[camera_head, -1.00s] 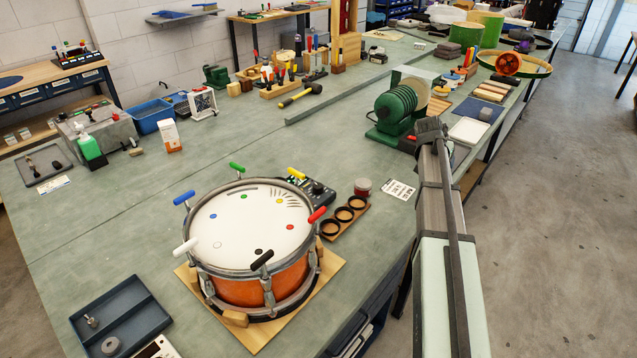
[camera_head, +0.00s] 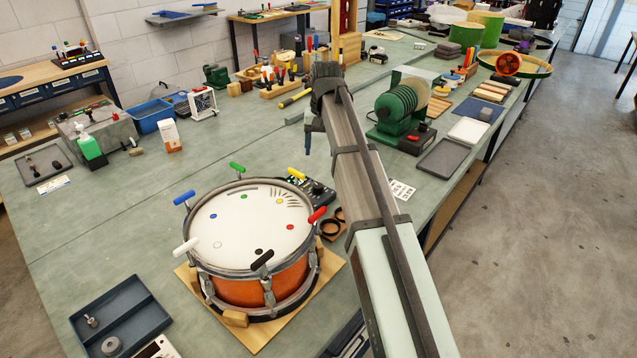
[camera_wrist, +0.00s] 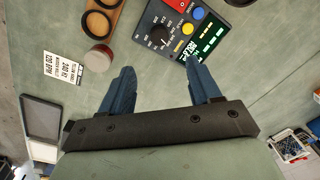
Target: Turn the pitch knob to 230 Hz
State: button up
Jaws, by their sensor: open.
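A black control box (camera_wrist: 200,28) has a dark round knob (camera_wrist: 160,36) with a white scale around it, which I take as the pitch knob. In the head view only a blue finger (camera_head: 308,143) shows, above the bench.
The orange drum (camera_head: 240,290) with coloured tuning handles stands next to the box. A green ribbed machine (camera_head: 390,118) stands behind to the right.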

aim_at(318, 185)
jog(key=f, duration=1.3)
jog(key=shift+a, duration=0.3)
jog(key=shift+r, duration=0.1)
jog(key=shift+c, duration=0.4)
jog(key=c, duration=1)
jog(key=shift+o, duration=0.2)
jog(key=n, duration=0.4)
jog(key=shift+w+n, duration=0.1)
jog(key=shift+n, duration=2.8)
